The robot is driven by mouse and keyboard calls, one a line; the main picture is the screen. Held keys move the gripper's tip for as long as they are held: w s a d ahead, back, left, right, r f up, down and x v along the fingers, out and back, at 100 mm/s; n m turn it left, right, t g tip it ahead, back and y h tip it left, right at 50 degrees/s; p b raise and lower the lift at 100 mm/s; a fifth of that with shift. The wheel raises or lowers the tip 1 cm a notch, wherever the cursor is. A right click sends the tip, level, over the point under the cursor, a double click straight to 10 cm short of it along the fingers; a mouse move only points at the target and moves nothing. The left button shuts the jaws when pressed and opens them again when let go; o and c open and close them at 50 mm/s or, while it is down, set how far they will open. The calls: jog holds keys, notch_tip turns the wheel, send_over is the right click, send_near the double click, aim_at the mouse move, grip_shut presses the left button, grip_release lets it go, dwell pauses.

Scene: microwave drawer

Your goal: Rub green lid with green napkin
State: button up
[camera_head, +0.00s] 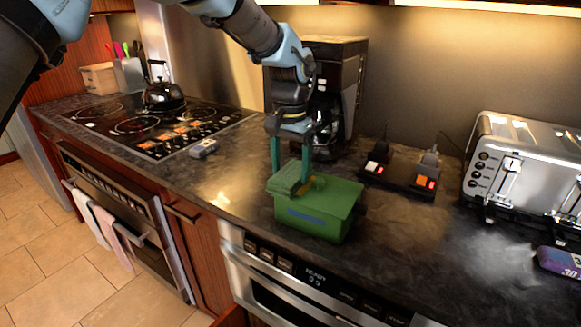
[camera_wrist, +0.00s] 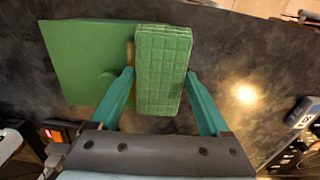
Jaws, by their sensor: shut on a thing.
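A green box with a green lid (camera_head: 333,193) stands on the dark counter. The lid also fills the upper left of the wrist view (camera_wrist: 85,60), with a small round green bump on it. My gripper (camera_head: 290,180) points down over the lid's left part in the head view. It is shut on a thick, quilted green napkin (camera_wrist: 163,65), which also shows in the head view (camera_head: 287,177). The napkin lies along the lid's edge, low over it or touching it; I cannot tell which. A brownish patch shows beside the napkin, partly hidden by it.
A black coffee machine (camera_head: 340,85) stands close behind the box. A dark device with lit switches (camera_head: 400,178) and a silver toaster (camera_head: 520,165) are to the right. A stove with a black kettle (camera_head: 163,95) is to the left. Counter left of the box is mostly clear.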

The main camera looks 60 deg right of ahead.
jog(key=shift+s+d+r, duration=0.1)
jog(key=shift+s+d, duration=0.05)
jog(key=shift+s, duration=1.9)
jog(key=shift+p, duration=0.35)
jog(key=shift+w, duration=0.1)
jog(key=shift+w+p, duration=0.4)
jog(key=shift+w, duration=1.55)
jog(key=shift+d+p, duration=0.6)
jog(key=shift+d, duration=0.3)
jog(key=shift+s+d, duration=0.1)
jog(key=shift+s, duration=1.85)
jog(key=shift+w, duration=0.15)
